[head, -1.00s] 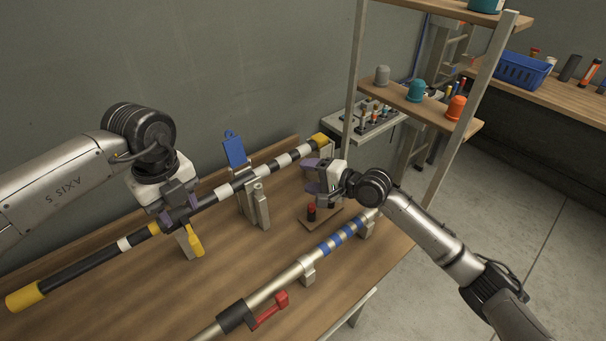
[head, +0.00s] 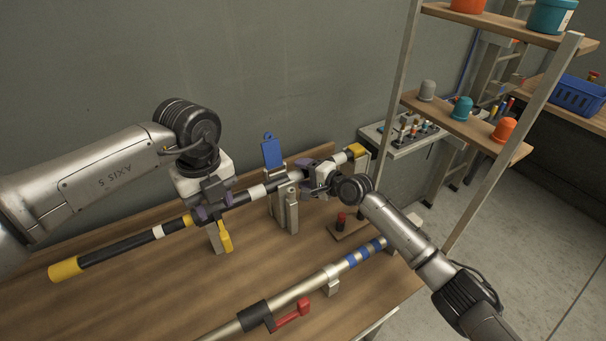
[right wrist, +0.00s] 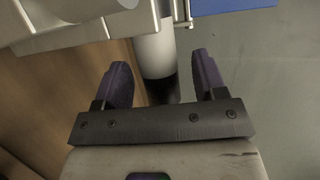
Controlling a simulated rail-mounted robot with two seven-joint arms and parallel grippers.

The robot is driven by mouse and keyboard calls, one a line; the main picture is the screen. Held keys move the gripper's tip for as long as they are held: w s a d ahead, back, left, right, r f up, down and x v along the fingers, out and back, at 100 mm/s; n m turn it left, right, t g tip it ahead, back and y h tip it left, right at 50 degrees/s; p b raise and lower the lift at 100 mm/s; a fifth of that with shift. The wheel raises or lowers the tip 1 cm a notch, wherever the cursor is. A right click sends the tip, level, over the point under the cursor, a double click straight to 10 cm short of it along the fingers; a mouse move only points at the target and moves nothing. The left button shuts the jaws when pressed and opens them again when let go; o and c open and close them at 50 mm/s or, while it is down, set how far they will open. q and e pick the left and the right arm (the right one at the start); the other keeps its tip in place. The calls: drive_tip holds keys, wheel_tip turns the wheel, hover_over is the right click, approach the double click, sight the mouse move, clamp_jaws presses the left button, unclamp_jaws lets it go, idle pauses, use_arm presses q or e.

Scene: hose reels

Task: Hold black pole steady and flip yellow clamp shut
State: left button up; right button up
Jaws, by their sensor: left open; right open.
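The black pole (head: 120,247) has white bands and yellow ends and lies along the back of the bench in upright holders. The yellow clamp (head: 226,238) hangs down at the near holder, just below my left gripper. My left gripper (head: 212,207) is open, with its fingers around or close beside the pole; the arm hides the exact contact. My right gripper (head: 312,176) is open at the pole's far part, past the blue clamp. In the right wrist view the pole (right wrist: 154,55) runs between my right gripper's spread fingers (right wrist: 160,84), with gaps on both sides.
The blue clamp (head: 271,152) stands raised at the middle holder (head: 292,210). A silver pole (head: 300,289) with a red clamp (head: 293,314) lies in front. A red-topped knob (head: 341,219) stands behind it. A shelf post (head: 402,75) rises at right.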

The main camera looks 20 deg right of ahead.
drive_tip(key=shift+w+a+f, duration=0.1)
drive_tip(key=shift+w+a, duration=0.05)
drive_tip(key=shift+w, duration=0.1)
drive_tip(key=shift+c, duration=0.4)
clamp_jaws()
use_arm(q)
drive_tip(key=c, duration=0.5)
drive_tip(key=shift+s+f, duration=0.1)
drive_tip(key=shift+f, duration=0.2)
drive_tip(key=shift+c, duration=0.7)
drive_tip(key=f+g+h, duration=0.1)
drive_tip(key=s+f+n+g+h, duration=0.1)
drive_tip(key=f+h, duration=0.1)
drive_tip(key=s+d+f+n+g+h, duration=0.1)
drive_tip(key=h, duration=0.1)
drive_tip(key=shift+f, duration=0.3)
clamp_jaws()
drive_tip(key=a+f+n+t+h, duration=0.2)
drive_tip(key=a+n+h, duration=0.4)
drive_tip(key=a, duration=0.3)
drive_tip(key=w+a+f+n+t+h, duration=0.1)
drive_tip(key=a+f+n+t+h, duration=0.1)
drive_tip(key=a+f+n+h, duration=0.2)
drive_tip(key=a+n+h, duration=0.3)
drive_tip(key=a, duration=0.2)
drive_tip(key=shift+w+a+n, duration=0.25)
drive_tip(key=shift+a+n, duration=0.05)
